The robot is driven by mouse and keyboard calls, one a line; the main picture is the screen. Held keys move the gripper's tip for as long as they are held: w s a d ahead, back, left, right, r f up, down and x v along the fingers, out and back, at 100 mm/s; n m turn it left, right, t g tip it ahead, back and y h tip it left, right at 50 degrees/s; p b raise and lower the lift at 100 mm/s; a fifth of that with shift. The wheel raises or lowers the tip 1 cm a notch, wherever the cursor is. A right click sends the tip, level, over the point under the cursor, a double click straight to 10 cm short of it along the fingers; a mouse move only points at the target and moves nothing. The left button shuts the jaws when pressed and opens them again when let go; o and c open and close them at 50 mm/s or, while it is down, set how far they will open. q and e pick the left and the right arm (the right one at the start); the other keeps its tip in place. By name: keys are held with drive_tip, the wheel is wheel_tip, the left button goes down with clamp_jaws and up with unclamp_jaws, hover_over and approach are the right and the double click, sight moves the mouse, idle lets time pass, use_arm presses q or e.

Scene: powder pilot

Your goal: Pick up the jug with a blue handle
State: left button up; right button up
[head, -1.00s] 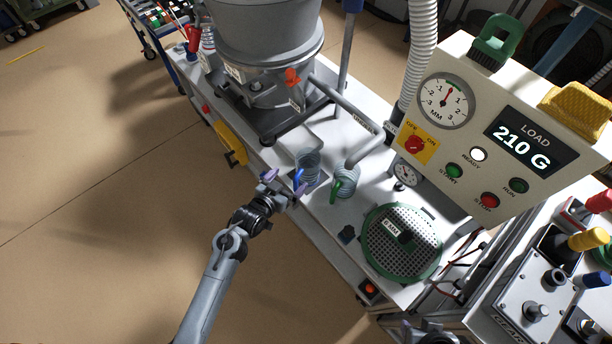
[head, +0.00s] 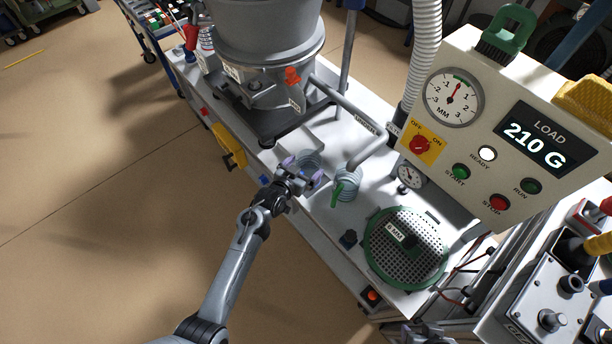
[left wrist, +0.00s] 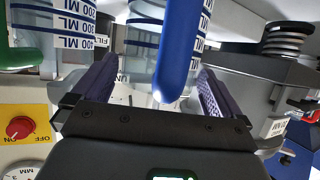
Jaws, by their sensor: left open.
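The jug with a blue handle (head: 309,158) is a clear ribbed vessel on the white bench top. In the head view my left gripper (head: 303,170) is in front of it and hides most of its handle. The gripper is open. In the left wrist view the blue handle (left wrist: 176,52) lies between the two purple-padded fingers (left wrist: 158,92), with a visible gap on each side. The jug's clear wall with ML marks (left wrist: 145,50) shows behind the handle.
A similar jug with a green handle (head: 349,182) stands close on the right. A round green-rimmed sieve (head: 372,262) lies further right. Open floor lies left.

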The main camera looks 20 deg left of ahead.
use_arm(q)
drive_tip(key=c, duration=1.3)
drive_tip(key=shift+o, duration=0.2)
drive_tip(key=shift+r, duration=0.1)
wheel_tip(320, 180, up, 10)
drive_tip(key=p, duration=0.3)
